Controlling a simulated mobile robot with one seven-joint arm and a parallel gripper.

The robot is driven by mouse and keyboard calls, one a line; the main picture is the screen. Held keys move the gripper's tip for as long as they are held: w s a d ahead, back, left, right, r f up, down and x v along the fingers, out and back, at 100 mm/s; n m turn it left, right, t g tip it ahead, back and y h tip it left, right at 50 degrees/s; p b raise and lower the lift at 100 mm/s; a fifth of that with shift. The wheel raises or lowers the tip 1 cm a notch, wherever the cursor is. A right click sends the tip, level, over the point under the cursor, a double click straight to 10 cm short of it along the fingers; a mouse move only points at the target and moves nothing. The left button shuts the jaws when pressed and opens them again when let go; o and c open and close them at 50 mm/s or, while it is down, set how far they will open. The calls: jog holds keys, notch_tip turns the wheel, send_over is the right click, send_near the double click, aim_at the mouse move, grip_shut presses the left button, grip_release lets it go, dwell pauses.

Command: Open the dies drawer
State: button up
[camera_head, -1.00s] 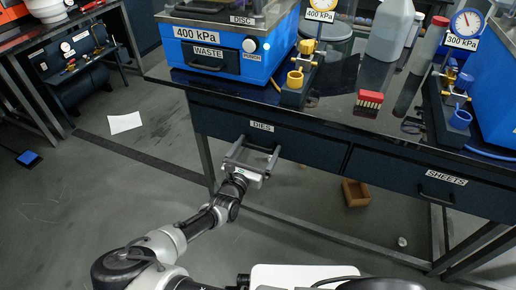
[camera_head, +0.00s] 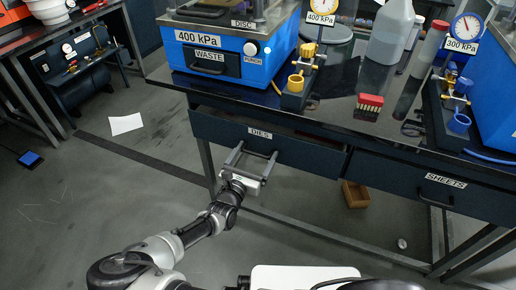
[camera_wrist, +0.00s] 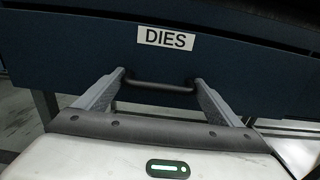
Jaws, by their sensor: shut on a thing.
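The dies drawer (camera_head: 220,132) is a dark blue front with a white DIES label, under the black bench top. In the head view it stands out a little from the bench, with a dark gap above its top edge. It also fills the wrist view (camera_wrist: 70,60). Its dark bar handle (camera_wrist: 160,86) lies between my fingers. My gripper (camera_head: 253,150) reaches up to the drawer front and is shut on the handle; in the wrist view the two grey fingers (camera_wrist: 160,84) sit at its two ends.
The sheets drawer (camera_head: 400,185) is shut at the right. A blue machine (camera_head: 262,70) with a waste drawer, a red block (camera_head: 370,102) and gauges stand on the bench. A brown box (camera_head: 356,194) lies on the floor below. The floor left of my arm is mostly clear.

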jog(key=p+v, duration=0.4)
jog(key=v, duration=2.1)
jog(key=shift+d, duration=0.3)
jog(key=o, duration=1.2)
jog(key=shift+a+r, duration=0.1)
jog(key=shift+s+a, duration=0.1)
